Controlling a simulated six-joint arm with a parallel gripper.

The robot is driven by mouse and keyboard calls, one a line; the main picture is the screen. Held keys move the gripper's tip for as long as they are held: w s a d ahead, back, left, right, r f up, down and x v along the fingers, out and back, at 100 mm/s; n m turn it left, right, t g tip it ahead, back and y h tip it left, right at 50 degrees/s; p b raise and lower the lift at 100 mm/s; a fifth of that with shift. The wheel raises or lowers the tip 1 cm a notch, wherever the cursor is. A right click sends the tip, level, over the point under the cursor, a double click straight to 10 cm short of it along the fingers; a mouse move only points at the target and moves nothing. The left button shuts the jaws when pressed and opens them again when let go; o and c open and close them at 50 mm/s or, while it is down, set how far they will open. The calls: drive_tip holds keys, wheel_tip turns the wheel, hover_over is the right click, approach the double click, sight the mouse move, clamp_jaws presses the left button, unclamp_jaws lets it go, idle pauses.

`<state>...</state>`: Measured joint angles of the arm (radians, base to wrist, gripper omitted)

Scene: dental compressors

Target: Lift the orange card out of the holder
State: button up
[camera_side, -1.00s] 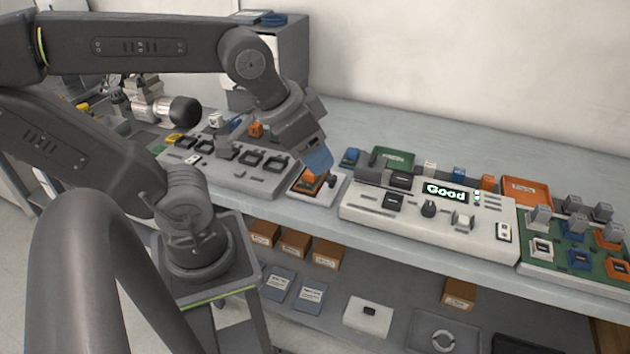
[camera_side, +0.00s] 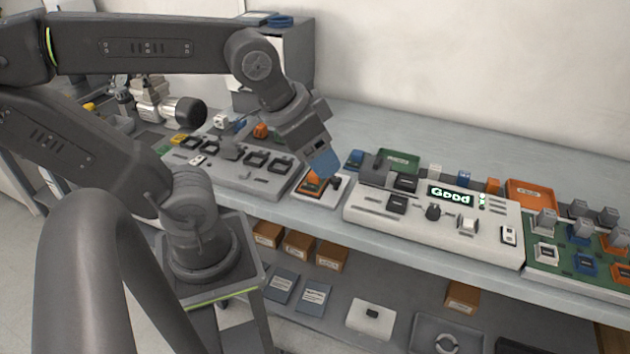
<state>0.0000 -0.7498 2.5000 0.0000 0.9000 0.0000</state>
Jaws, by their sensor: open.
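An orange piece (camera_side: 314,184), which looks like the orange card, sits on a small white holder (camera_side: 312,200) on the bench, between the grey panel and the white console. My gripper (camera_side: 326,178) is open and points down over the holder. A blue part of the gripper is close above the orange piece and hides some of it. I cannot tell from this view whether the fingers touch the card.
A white console (camera_side: 430,225) with a lit "Good" display stands right of the holder. A grey panel with square sockets (camera_side: 240,177) stands left. A green tray (camera_side: 397,160) and an orange tray (camera_side: 531,194) lie behind. A green board (camera_side: 590,270) is at far right.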

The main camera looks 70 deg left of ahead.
drive_tip(key=w+a+f+n+g+y, duration=0.15)
drive_tip(key=w+a+f+n, duration=0.25)
drive_tip(key=a, duration=0.4)
drive_tip(key=n+y, duration=0.2)
drive_tip(key=n, duration=0.3)
approach(314, 176)
drive_tip(key=a+f, duration=0.1)
drive_tip(key=w+f+g, duration=0.1)
drive_tip(key=shift+w+a+f, duration=0.1)
drive_tip(key=shift+a+f, duration=0.25)
drive_tip(key=shift+a, duration=0.05)
drive_tip(key=shift+w+x, duration=0.25)
drive_tip(key=shift+x, duration=0.95)
drive_tip(key=shift+w+x, duration=0.3)
drive_tip(key=shift+x, duration=0.9)
drive_tip(key=shift+w+a+f, duration=0.2)
drive_tip(key=shift+f, duration=0.4)
drive_tip(key=shift+c, duration=0.2)
drive_tip(key=c, duration=1.1)
drive_tip(key=shift+o, duration=0.2)
drive_tip(key=shift+r, duration=0.25)
